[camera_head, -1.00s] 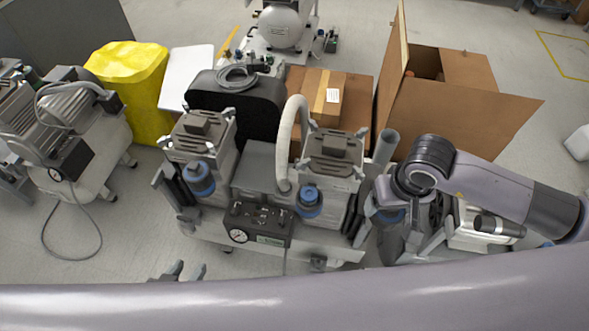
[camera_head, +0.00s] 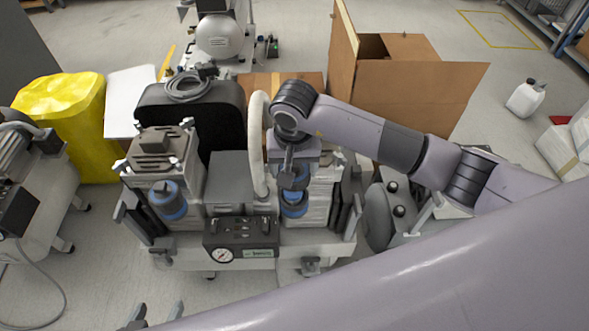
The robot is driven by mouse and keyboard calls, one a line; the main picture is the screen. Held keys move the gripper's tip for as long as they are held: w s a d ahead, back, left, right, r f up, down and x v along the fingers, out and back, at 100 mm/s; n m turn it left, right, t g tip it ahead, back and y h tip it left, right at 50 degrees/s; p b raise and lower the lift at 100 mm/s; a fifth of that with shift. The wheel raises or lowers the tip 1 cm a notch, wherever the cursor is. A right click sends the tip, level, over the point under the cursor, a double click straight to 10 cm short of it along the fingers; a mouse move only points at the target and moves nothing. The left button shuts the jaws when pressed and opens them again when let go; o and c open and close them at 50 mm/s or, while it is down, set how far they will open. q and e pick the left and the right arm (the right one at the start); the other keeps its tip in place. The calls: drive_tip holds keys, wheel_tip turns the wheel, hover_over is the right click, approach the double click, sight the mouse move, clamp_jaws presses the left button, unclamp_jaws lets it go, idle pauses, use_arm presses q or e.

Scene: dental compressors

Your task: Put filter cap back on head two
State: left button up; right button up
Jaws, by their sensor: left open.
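The compressor unit has two heads side by side. Head one (camera_head: 157,152), at left, has its blue filter (camera_head: 168,199) with a cap in place. Head two (camera_head: 318,205), at right, is partly hidden behind my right arm and has a blue filter housing (camera_head: 294,206) low on its front. My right gripper (camera_head: 291,168) points down over that housing, shut on a dark blue filter cap (camera_head: 292,180). The cap is directly above the housing; I cannot tell whether they touch. My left gripper (camera_head: 157,315) is open and empty at the bottom left edge, away from the unit.
A pale hose (camera_head: 256,140) rises between the heads, close to my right gripper. A gauge panel (camera_head: 240,240) sits at the front. A black case (camera_head: 190,108) and an open cardboard box (camera_head: 415,95) stand behind. A yellow bag (camera_head: 62,120) is at left.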

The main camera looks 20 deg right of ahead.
drive_tip(key=shift+f+b, duration=0.75)
drive_tip(key=shift+f, duration=0.5)
wheel_tip(320, 180, down, 3)
drive_tip(key=shift+r+b, duration=0.2)
drive_tip(key=shift+b, duration=0.8)
drive_tip(key=shift+f, duration=0.25)
drive_tip(key=shift+f+b, duration=0.2)
drive_tip(key=shift+b, duration=0.2)
use_arm(q)
drive_tip(key=f, duration=0.2)
drive_tip(key=shift+w+d+f, duration=0.25)
drive_tip(key=shift+w+f, duration=0.05)
drive_tip(key=shift+w, duration=0.05)
use_arm(e)
drive_tip(key=shift+f, duration=0.1)
use_arm(q)
drive_tip(key=shift+d+f+b, duration=0.1)
drive_tip(key=shift+f+b, duration=0.2)
drive_tip(key=shift+f, duration=0.05)
drive_tip(key=shift+f+b, duration=0.3)
use_arm(e)
drive_tip(key=shift+f, duration=0.15)
use_arm(q)
drive_tip(key=shift+f, duration=0.2)
